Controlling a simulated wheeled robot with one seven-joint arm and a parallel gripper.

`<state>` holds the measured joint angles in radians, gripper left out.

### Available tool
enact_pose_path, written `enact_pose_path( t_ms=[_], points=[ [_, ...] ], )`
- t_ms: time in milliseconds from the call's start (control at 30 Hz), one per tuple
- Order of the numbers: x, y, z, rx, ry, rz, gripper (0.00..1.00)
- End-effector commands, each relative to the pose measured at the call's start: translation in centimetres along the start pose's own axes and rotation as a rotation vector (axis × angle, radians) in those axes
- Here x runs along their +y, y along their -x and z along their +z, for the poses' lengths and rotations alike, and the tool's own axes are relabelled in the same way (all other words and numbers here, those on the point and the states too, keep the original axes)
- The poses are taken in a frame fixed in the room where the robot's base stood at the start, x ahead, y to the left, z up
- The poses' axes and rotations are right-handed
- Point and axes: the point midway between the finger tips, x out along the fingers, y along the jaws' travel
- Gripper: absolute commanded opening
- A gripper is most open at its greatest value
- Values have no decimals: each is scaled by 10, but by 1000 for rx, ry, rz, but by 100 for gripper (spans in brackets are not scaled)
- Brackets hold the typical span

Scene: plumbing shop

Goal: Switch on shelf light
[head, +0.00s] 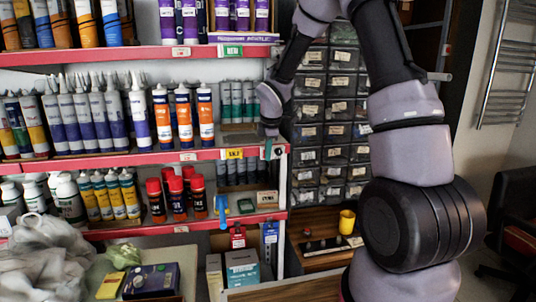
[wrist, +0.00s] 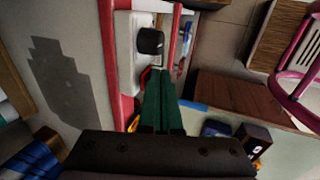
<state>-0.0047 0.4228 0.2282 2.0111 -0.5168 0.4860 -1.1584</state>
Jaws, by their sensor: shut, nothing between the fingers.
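In the wrist view, a white plate or box (wrist: 126,55) with a round black knob (wrist: 150,41) sits by the red shelf edge; it looks like the light's switch. My gripper (wrist: 159,73) is shut and empty, its two dark green fingers side by side. Their tips lie just below the knob in the picture; I cannot tell whether they touch it. In the head view, my wrist (head: 272,103) is at the right end of the red-edged middle shelf (head: 130,160). No lamp is clearly visible.
Tubes and cartridges (head: 180,115) fill the shelves left of my wrist. Small drawers (head: 325,110) stand behind my arm. A yellow cup (head: 347,221) stands on a wooden surface below. A chair (head: 515,215) is at the far right.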

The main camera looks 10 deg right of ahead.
Motion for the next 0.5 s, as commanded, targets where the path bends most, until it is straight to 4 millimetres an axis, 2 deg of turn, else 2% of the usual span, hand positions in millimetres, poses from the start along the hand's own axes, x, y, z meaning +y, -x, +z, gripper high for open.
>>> enact_pose_path(
  t_ms=[500],
  points=[
    [5,15,0,0,1,2,0]
  ],
)
